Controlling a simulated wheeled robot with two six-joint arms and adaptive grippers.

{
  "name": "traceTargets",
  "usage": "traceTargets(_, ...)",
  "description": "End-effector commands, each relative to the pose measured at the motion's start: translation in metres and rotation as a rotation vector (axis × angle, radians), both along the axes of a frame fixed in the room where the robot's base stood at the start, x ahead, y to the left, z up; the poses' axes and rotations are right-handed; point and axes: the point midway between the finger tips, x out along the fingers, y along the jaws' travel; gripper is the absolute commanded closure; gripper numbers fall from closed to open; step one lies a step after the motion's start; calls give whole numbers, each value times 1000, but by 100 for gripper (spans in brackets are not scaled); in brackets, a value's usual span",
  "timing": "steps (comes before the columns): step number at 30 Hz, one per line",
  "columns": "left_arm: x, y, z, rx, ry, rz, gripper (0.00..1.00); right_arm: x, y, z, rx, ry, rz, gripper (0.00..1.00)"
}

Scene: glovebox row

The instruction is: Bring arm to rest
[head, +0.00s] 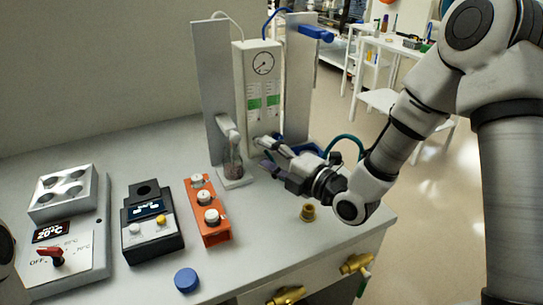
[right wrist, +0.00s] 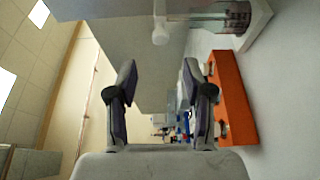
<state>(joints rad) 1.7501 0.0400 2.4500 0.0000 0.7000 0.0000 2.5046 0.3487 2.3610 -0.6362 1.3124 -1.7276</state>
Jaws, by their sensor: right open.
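My right gripper (head: 268,157) comes in from the right in the head view and hangs above the bench, just right of a small glass vessel (head: 232,160) on a pale stand. In the right wrist view my right gripper (right wrist: 158,85) has its two fingers apart with nothing between them. The glass vessel (right wrist: 222,18) shows at the top of that view, outside the fingers. My left gripper is out of view; only a piece of what seems my left arm shows at the head view's left edge.
An orange rack (head: 214,232) with white-capped vials, a black device (head: 150,240), a grey heater block (head: 68,230), a blue cap (head: 187,279) and a brass piece (head: 308,213) stand on the bench (head: 250,262). A gauge panel (head: 258,95) stands behind my right gripper. Brass valves (head: 356,264) line the front.

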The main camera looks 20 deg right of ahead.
Motion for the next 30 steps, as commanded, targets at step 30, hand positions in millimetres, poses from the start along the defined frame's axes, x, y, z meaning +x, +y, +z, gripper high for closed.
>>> traceTargets(30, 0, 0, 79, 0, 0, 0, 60, -10, -4, 79, 0, -1, 1, 49)
